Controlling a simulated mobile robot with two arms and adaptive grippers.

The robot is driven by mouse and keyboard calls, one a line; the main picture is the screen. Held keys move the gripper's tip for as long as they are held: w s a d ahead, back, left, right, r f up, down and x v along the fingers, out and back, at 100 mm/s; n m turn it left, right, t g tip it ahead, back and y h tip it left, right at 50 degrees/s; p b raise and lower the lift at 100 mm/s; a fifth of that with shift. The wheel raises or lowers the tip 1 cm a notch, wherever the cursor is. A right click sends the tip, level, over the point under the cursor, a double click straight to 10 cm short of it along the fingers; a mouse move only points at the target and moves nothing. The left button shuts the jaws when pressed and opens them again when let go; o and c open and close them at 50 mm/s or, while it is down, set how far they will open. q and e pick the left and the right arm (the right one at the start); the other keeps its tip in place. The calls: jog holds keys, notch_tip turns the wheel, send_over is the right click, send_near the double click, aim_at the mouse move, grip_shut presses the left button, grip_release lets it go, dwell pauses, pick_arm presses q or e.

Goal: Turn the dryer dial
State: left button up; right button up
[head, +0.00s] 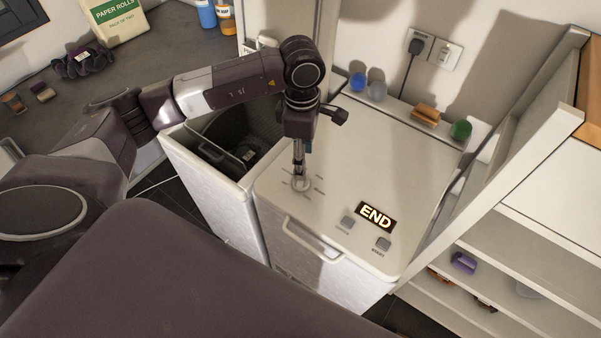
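The dryer (350,160) is the white top-loading machine in the middle, with its lid closed. Its round pale dial (300,185) sits at the front left of the top, with small marks around it. A lit display (376,216) reads END. My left gripper (299,176) points straight down over the dial, its fingertips at or touching the dial. The fingers overlap from this angle, so I cannot tell whether they are closed on it. My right gripper is not in view.
An open machine (203,190) stands left of the dryer, a dark item inside. Balls and a brush (425,115) lie on the ledge behind. A white shelf unit (490,225) stands close on the right.

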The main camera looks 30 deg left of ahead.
aim_at(300, 186)
pick_arm(q)
jog(key=shift+a+f, duration=0.1)
jog(key=shift+a, duration=0.4)
jog(key=shift+f+p, duration=0.4)
notch_tip(300, 186, down, 5)
jog(key=shift+f+p, duration=0.1)
jog(key=shift+p, duration=0.85)
jog(key=shift+d+f, duration=0.1)
jog(key=shift+f, duration=0.65)
jog(key=c, duration=1.2)
jog(key=shift+o, duration=0.2)
